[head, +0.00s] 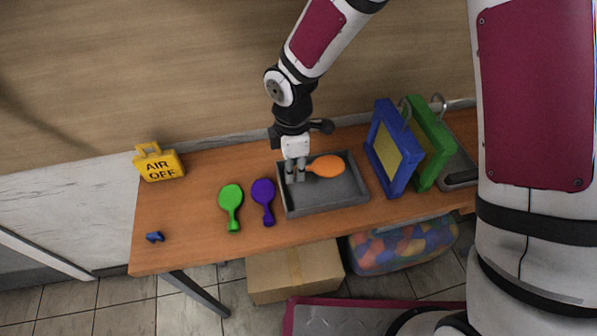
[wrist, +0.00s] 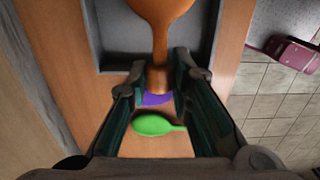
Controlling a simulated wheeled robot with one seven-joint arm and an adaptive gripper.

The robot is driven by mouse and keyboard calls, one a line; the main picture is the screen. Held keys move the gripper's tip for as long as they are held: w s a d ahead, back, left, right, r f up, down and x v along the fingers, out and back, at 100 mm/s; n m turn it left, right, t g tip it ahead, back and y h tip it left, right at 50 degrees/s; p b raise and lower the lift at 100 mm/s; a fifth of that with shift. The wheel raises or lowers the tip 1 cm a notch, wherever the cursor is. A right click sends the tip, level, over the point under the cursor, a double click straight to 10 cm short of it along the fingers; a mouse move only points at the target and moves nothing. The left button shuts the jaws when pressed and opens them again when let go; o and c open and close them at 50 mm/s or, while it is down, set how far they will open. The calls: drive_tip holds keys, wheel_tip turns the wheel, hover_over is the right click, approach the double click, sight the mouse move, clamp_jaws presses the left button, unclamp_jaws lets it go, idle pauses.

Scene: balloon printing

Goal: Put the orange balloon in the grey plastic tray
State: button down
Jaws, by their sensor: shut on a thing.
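The orange balloon (head: 327,166) is over the grey plastic tray (head: 325,204) on the wooden table. My gripper (head: 295,172) is at the tray's left part, shut on the balloon's narrow neck. In the wrist view the neck of the orange balloon (wrist: 160,12) is between the fingertips of my gripper (wrist: 158,80), and its round body points away past the top edge. The grey tray (wrist: 118,60) shows behind it there. I cannot tell whether the balloon touches the tray floor.
A purple balloon (head: 264,196) and a green balloon (head: 231,200) lie left of the tray. A yellow AIR OFF block (head: 159,165) and a small blue piece (head: 155,237) are farther left. Blue (head: 377,147) and green (head: 431,137) frames stand close to the tray's right.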

drive_tip(key=shift+w+d, duration=0.2)
drive_tip(key=shift+w+d+f+p, duration=0.2)
drive_tip(key=shift+f+p, duration=0.05)
drive_tip(key=shift+f, duration=0.35)
drive_tip(key=shift+w+d+f+p, duration=0.15)
drive_tip(key=shift+d+f+p, duration=0.05)
drive_tip(key=shift+f, duration=0.35)
drive_tip(key=shift+w+f, duration=0.1)
drive_tip(key=shift+f, duration=0.6)
drive_tip(key=shift+f, duration=0.55)
drive_tip(key=c, duration=1.4)
unclamp_jaws()
drive_tip(key=shift+c, duration=0.2)
